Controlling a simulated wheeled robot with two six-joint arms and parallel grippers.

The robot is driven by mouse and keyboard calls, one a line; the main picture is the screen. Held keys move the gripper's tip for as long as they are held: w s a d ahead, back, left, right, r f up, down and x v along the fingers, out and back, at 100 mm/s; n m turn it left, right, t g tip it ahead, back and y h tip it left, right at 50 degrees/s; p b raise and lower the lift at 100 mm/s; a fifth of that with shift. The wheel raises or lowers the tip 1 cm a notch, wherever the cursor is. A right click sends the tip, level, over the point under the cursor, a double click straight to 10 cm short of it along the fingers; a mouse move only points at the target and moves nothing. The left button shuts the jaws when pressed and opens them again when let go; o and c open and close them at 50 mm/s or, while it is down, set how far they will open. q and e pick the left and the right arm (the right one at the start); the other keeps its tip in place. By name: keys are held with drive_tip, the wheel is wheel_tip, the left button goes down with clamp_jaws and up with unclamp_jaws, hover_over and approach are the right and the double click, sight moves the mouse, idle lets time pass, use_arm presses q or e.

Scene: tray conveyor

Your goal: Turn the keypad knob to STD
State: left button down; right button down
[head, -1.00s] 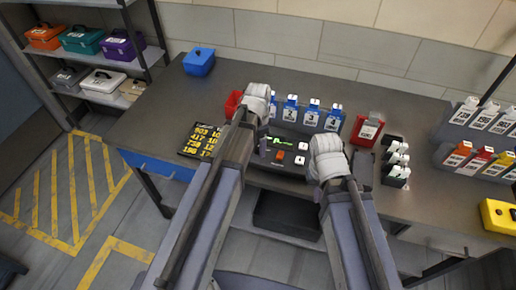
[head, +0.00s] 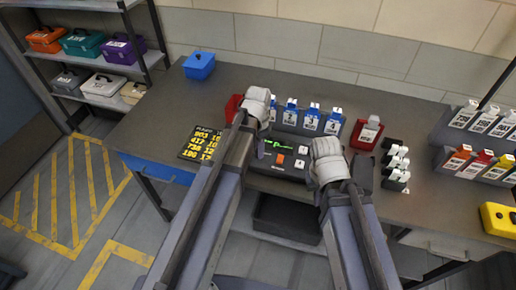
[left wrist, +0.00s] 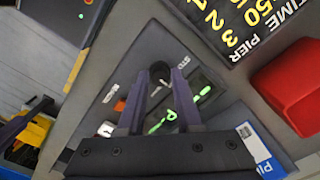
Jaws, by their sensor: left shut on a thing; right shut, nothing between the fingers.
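The keypad (head: 290,168) is a dark panel on the bench with a green display, an orange button and white buttons. In the left wrist view the keypad (left wrist: 125,82) shows a black round knob (left wrist: 159,69) near a label reading STD (left wrist: 184,61). My left gripper (left wrist: 160,76) is shut on the knob, one purple finger on each side. In the head view my left gripper (head: 261,150) is over the keypad's left end, and the knob is hidden there. I cannot read where the knob points. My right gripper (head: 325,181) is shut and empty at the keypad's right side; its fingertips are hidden.
A board with yellow figures (head: 203,143) and a red container (head: 233,107) are left of the keypad. Blue cartons (head: 311,119) stand behind it. A red box (head: 367,133) and black-and-white cartons (head: 395,165) are on the right.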

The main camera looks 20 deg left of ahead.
use_arm(q)
drive_tip(key=n, duration=0.4)
drive_tip(key=shift+n, duration=2.4)
drive_tip(key=c, duration=0.6)
unclamp_jaws()
